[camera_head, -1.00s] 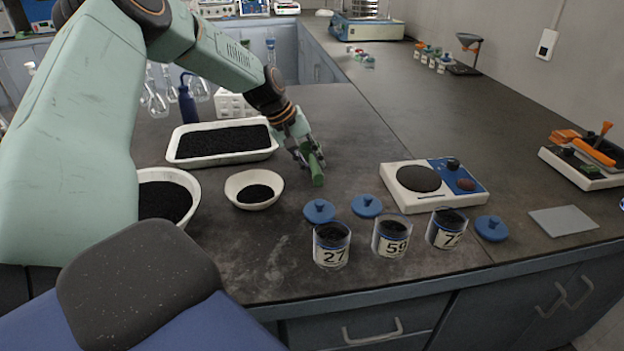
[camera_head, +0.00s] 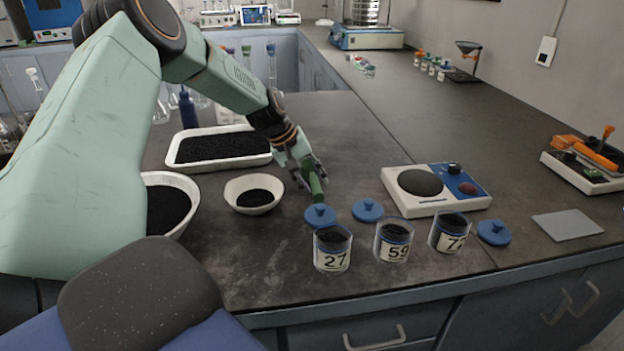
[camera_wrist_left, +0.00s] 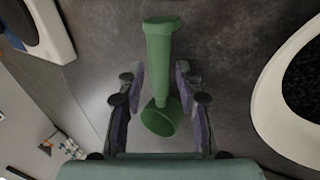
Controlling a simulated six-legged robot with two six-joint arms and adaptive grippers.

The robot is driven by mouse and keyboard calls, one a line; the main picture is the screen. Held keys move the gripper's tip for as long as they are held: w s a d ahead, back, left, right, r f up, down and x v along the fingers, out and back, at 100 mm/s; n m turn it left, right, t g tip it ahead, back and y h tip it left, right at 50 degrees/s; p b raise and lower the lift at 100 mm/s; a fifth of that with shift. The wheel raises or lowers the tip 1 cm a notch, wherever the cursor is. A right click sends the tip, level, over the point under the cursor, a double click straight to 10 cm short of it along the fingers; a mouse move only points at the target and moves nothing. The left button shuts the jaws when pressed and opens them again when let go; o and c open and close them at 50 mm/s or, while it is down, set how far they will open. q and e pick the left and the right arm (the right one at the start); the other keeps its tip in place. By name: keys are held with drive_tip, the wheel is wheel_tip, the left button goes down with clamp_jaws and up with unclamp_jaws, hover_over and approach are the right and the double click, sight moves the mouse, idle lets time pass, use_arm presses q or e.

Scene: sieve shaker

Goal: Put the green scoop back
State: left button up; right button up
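The green scoop (camera_head: 317,188) is between the fingers of my left gripper (camera_head: 312,174), above the dark bench near the blue lids. In the left wrist view, the scoop (camera_wrist_left: 160,62) has its thick end toward the top of the picture and its round cup lower down. My right gripper is not in view.
A white bowl (camera_head: 233,195) and a tray of black grains (camera_head: 180,163) stand left of the gripper. A hotplate-like device (camera_head: 432,208) stands right.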

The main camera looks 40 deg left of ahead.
use_arm(q)
drive_tip(key=shift+o, duration=0.6)
drive_tip(key=shift+s+r, duration=0.1)
drive_tip(key=shift+r+p, duration=0.3)
drive_tip(key=shift+r, duration=0.1)
drive_tip(key=p+v, duration=0.6)
drive_tip(key=v, duration=0.5)
drive_tip(key=shift+s+a+r, duration=0.15)
drive_tip(key=shift+s+r, duration=0.05)
drive_tip(key=shift+r, duration=0.05)
drive_tip(key=shift+w, duration=0.1)
